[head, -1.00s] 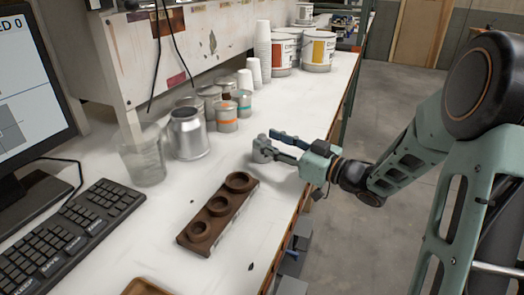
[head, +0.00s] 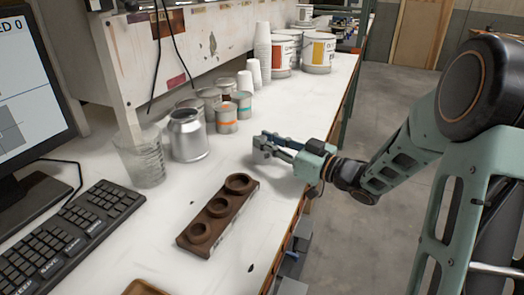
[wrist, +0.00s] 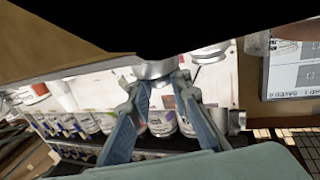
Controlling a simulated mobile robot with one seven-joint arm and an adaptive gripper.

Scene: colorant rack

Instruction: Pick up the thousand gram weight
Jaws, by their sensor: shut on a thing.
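The thousand gram weight (head: 261,156) is a small silver-grey metal piece on the white bench, right of the paint tins. My gripper (head: 268,146) reaches in from the right and is shut on it. In the wrist view the weight (wrist: 155,69) shows as a shiny round metal shape between the two fingertips (wrist: 156,84). The fingers hide part of it. I cannot tell whether it is lifted off the bench.
The brown wooden rack (head: 217,213) with three round holders lies in front of the gripper. A silver canister (head: 187,135), a clear beaker (head: 142,157) and several small tins (head: 226,117) stand left. A keyboard (head: 70,235) lies at front left. The bench's right edge is close.

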